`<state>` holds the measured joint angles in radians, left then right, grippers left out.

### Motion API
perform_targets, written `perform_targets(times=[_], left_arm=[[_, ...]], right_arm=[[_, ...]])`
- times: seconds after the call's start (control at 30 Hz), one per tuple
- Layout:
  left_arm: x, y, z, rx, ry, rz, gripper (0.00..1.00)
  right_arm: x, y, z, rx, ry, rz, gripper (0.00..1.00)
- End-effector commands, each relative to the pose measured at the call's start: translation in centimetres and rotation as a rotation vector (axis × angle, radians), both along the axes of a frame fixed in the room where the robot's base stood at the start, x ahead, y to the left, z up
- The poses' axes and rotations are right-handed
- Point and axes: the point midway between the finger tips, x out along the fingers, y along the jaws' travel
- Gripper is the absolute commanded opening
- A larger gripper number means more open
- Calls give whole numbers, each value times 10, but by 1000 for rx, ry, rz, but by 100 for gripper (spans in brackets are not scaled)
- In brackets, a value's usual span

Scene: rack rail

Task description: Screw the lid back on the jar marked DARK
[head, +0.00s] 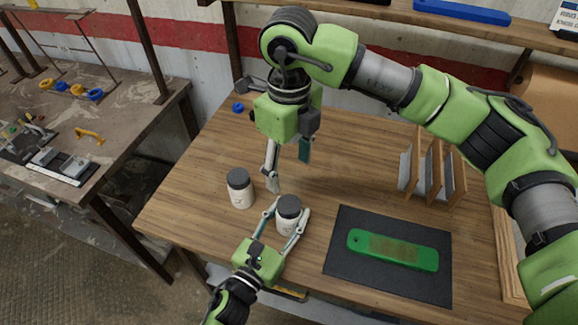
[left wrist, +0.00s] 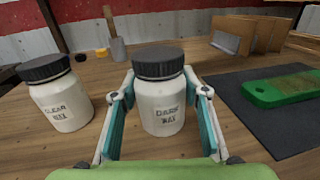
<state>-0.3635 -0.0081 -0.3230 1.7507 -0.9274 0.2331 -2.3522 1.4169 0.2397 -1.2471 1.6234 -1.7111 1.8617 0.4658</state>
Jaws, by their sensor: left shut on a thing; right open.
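The jar marked DARK WAX (left wrist: 163,112) is white and upright on the wooden bench; it also shows in the head view (head: 287,222). Its black lid (left wrist: 158,62) sits level on its mouth; whether the thread is tight cannot be told. My left gripper (head: 290,225) is shut on this jar, with one teal-padded finger on each side of the body, below the lid. My right gripper (head: 288,172) is open and empty, pointing down above and behind the jar, apart from the lid.
A similar jar marked CLEAR WAX (left wrist: 60,104) with a black lid stands to the left. A green bar (head: 393,250) lies on a dark mat (head: 345,268) at the right. An upright wooden rack (head: 433,180) stands behind the mat. A blue item (head: 237,107) lies at the back left.

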Motion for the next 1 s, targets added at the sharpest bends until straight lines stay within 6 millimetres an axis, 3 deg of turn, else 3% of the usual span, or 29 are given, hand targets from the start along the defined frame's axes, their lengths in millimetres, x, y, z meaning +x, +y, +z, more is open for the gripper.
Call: perform_targets(times=[0.03,0.1,0.53,1.0], left_arm=[[0,0,0,0,0,0,44],[0,0,0,0,0,0,61],[-5,3,-1,0,1,1,61],[-81,43,-1,0,4,1,61]], right_arm=[[0,0,0,0,0,0,58],[0,0,0,0,0,0,58],[0,0,-1,0,0,0,58],[0,0,-1,0,0,0,58]])
